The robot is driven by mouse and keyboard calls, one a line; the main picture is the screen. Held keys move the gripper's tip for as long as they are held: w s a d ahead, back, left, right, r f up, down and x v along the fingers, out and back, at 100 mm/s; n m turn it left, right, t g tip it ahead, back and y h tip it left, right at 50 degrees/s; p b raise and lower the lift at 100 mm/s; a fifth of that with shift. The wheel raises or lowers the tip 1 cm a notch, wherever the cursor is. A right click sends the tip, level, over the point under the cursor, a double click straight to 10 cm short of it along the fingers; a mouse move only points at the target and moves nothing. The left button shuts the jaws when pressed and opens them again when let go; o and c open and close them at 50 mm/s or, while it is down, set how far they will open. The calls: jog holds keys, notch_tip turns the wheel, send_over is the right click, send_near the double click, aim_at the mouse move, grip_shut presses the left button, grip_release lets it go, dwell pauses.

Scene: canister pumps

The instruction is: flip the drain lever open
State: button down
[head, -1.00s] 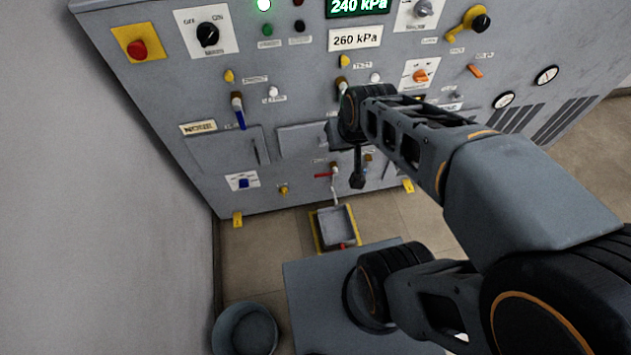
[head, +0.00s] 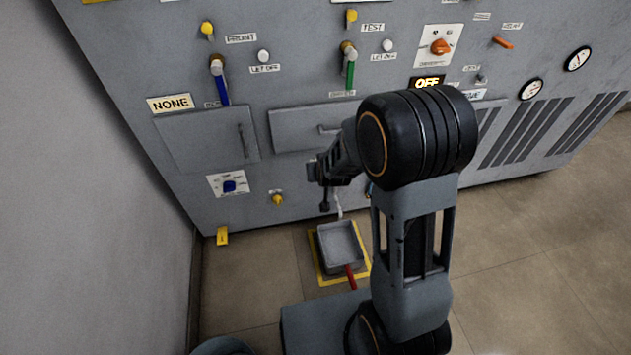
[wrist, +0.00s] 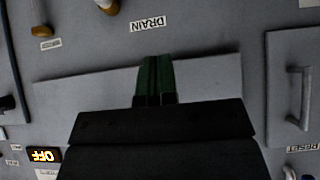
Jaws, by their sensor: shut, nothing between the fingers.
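The DRAIN label (wrist: 147,24) shows in the wrist view on the grey machine front, beyond my fingers. A brown fitting (wrist: 110,6) beside it is cut off by the top edge. The drain lever itself does not show clearly in either current view; in the head view my wrist and gripper cover the area above the tray. My gripper (head: 324,190) points down there, in front of the lower panel. In the wrist view its green-tipped fingers (wrist: 155,76) are together with nothing between them. I cannot tell whether they touch the panel.
A grey tray (head: 340,243) with a red handle sits on the floor in a yellow outline, below my gripper. Blue (head: 221,88) and green (head: 350,73) levers stick out higher on the panel. A door handle (wrist: 300,97) juts out at right in the wrist view.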

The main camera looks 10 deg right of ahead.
dwell(0.3)
jog(key=s+f+b+x, duration=0.2)
jog(key=b+x, duration=0.3)
jog(key=x, duration=0.7)
jog(key=shift+w+f+b, duration=0.25)
jog(key=shift+w+b, duration=0.05)
jog(key=shift+f+p, duration=0.1)
jog(key=shift+p, duration=0.6)
